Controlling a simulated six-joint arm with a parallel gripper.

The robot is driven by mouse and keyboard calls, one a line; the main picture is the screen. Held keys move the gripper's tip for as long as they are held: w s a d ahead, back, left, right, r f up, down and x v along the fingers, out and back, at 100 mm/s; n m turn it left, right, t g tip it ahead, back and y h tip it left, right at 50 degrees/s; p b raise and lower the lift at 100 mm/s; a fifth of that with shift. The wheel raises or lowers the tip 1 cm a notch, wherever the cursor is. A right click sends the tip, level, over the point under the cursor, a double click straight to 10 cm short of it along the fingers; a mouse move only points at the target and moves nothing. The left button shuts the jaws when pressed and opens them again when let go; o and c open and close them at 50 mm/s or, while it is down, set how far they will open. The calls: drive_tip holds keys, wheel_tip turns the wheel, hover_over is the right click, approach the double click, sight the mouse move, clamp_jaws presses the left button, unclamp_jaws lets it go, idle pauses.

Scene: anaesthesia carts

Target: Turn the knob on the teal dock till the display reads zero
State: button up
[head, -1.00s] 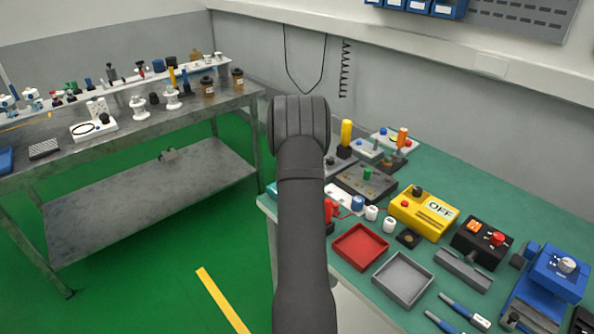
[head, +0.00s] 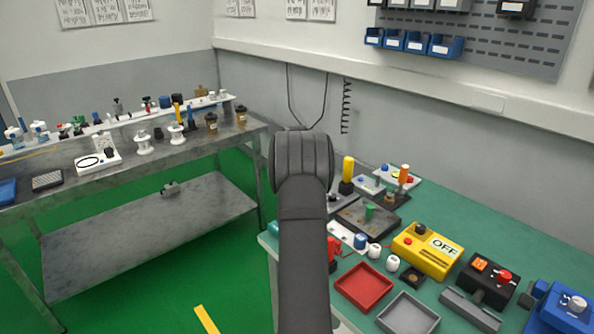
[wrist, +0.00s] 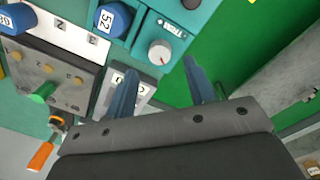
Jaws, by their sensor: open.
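In the wrist view the teal dock (wrist: 205,12) is at the top. On it is a round pale knob (wrist: 160,52) with a red mark, beside a small label. My gripper (wrist: 160,76) is open, its two blue-grey fingers apart. The knob lies just beyond and between the fingertips, and I see no contact. A small grey box with a white panel (wrist: 141,90) is partly hidden behind the left finger; its digits are not fully readable. In the head view only a teal corner (head: 272,227) shows at the table edge; my arm hides the gripper and knob.
In the wrist view, blue numbered knobs (wrist: 115,19) and a grey plate with a green peg (wrist: 43,92) are on the left. In the head view, a yellow OFF box (head: 428,252), red tray (head: 363,287) and grey tray (head: 408,315) crowd the green table. Green floor is clear left of it.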

wheel_tip(320, 180, up, 13)
drive_tip(key=shift+a+f, duration=0.15)
drive_tip(key=shift+a, duration=0.15)
drive_tip(key=shift+f, duration=0.1)
drive_tip(key=f, duration=1.7)
drive_tip(key=shift+d+f, duration=0.15)
drive_tip(key=shift+d, duration=0.25)
drive_tip(key=shift+f, duration=0.2)
drive_tip(key=shift+r+m, duration=0.2)
drive_tip(key=shift+m, duration=0.6)
drive_tip(key=m, duration=0.5)
drive_tip(key=shift+w+r+m, duration=0.1)
drive_tip(key=shift+r+m, duration=0.3)
drive_tip(key=shift+m, duration=0.1)
wheel_tip(320, 180, up, 9)
drive_tip(key=shift+a+f, duration=0.15)
idle(0.5)
